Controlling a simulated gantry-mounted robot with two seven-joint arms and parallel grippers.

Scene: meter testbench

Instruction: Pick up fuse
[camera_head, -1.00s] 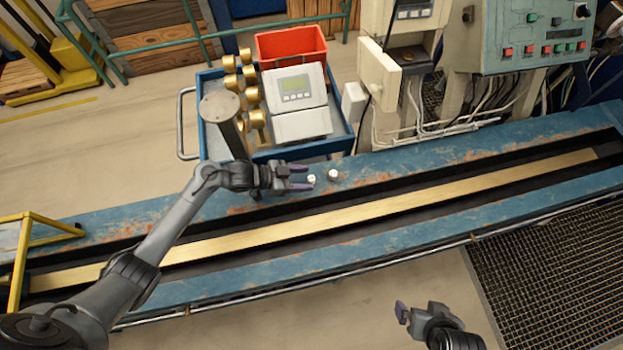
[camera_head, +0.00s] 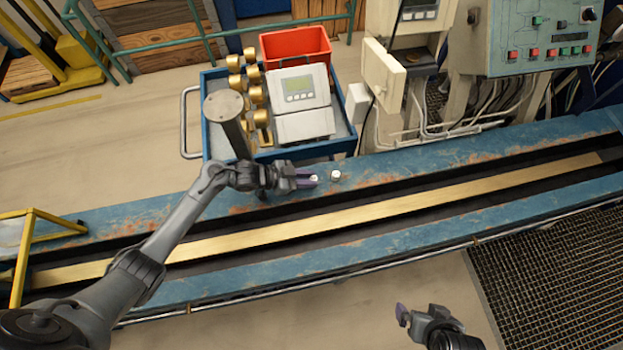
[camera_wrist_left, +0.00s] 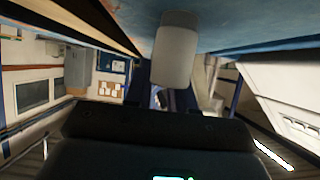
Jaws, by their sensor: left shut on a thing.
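A small white fuse (camera_head: 314,177) is between the purple-tipped fingers of my left gripper (camera_head: 306,179), at the blue rusty beam beside the cart. My left gripper is shut on it. In the left wrist view the fuse shows as a pale cylinder (camera_wrist_left: 175,48) in front of the dark gripper body. My right gripper (camera_head: 412,313) is at the lower right, away from the fuses. One purple finger shows clearly there, and its opening cannot be judged.
The blue beam (camera_head: 455,155) borders a dark channel with a brass-coloured strip (camera_head: 370,210). Behind it is a blue cart (camera_head: 345,135) with brass fittings (camera_head: 252,92), a grey meter (camera_head: 299,92) and a red bin (camera_head: 295,46). A control cabinet (camera_head: 540,40) stands at the upper right.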

